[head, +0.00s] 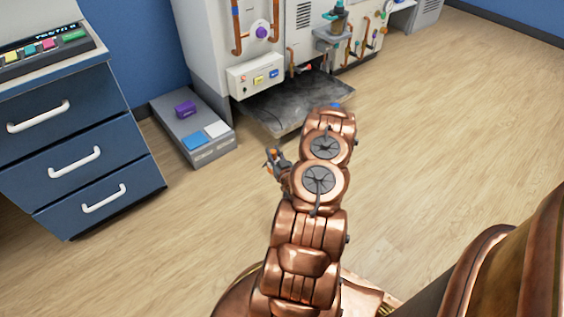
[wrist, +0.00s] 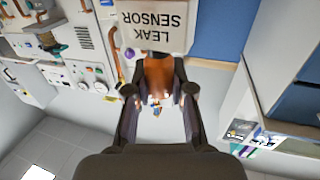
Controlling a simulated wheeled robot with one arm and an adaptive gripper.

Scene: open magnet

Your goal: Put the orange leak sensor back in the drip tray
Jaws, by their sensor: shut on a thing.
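The orange leak sensor (wrist: 158,75) is between the fingers of my gripper (wrist: 158,95) in the wrist view. A white plate lettered LEAK SENSOR (wrist: 152,22) shows just beyond it, upside down. In the head view my gripper (head: 275,161) is small and partly hidden by my arm, with a bit of orange at it. It is held up in front of the machine, apart from the drip tray. The drip tray (head: 292,103) looks like the dark grey, shallow tray at the machine's foot. My arm hides its front right part.
The white machine (head: 208,45) with pipes and valves stands behind the tray. A low grey box (head: 205,152) with a purple block (head: 185,109) and blue and white pads is left of the tray. A blue drawer cabinet (head: 85,140) stands left. Floor at right is clear.

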